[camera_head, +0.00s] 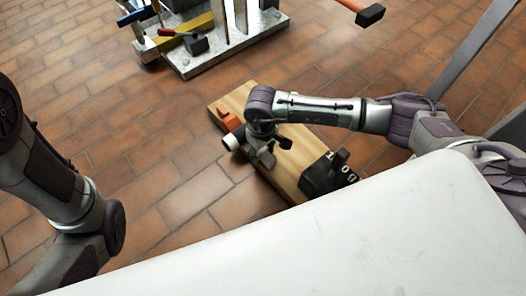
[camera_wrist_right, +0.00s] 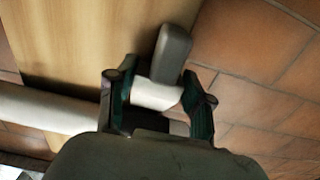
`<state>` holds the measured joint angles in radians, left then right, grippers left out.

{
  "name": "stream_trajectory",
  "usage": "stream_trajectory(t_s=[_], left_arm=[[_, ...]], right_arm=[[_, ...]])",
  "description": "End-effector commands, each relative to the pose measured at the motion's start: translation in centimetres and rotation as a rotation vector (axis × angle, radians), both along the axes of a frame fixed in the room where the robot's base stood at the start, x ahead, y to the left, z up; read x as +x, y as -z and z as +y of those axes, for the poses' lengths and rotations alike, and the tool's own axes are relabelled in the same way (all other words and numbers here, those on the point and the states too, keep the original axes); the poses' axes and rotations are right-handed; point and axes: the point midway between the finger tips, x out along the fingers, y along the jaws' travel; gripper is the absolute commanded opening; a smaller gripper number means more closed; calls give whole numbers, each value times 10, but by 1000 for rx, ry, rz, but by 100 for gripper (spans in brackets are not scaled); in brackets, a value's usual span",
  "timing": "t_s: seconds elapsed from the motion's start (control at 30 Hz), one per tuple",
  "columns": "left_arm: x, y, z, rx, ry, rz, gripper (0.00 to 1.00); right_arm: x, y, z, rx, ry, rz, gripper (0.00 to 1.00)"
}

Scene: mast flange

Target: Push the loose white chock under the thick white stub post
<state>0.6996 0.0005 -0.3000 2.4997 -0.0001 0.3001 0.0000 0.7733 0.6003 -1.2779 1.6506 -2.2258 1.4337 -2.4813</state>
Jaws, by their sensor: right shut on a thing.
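The thick white stub post (camera_head: 231,142) shows as a pale round end beside the wooden board in the head view. In the right wrist view the post (camera_wrist_right: 45,108) comes in from the left, close to my gripper. My right gripper (camera_head: 265,157) is low over the board, just right of the post. In the wrist view its two dark fingers (camera_wrist_right: 158,98) are shut on a white piece, which looks like the loose chock (camera_wrist_right: 154,93). A grey rounded bar (camera_wrist_right: 173,52) stands out beyond it. The contact between chock and post is hidden. My left gripper is out of view.
The wooden board (camera_head: 238,98) lies over a brown tile floor (camera_head: 150,200). It bears an orange block (camera_head: 228,118) and a black weight (camera_head: 322,177). A metal rack with tools (camera_head: 215,62) stands behind. A hammer head (camera_head: 370,15) is at upper right. Floor to the left is clear.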

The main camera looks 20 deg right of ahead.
Motion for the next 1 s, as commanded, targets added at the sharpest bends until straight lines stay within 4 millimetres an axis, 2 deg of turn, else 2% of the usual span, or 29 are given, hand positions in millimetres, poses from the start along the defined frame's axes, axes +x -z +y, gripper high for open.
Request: stream_trajectory(t_s=[0.77,0.8,0.93,0.97,1.0], left_arm=[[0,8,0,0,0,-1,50],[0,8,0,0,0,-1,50],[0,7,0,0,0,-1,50],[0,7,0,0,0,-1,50],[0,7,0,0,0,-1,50]], right_arm=[[12,0,4,0,-1,-1,13],[12,0,4,0,-1,-1,55],[11,0,4,0,-1,-1,76],[11,0,4,0,0,-1,81],[11,0,4,0,0,-1,81]])
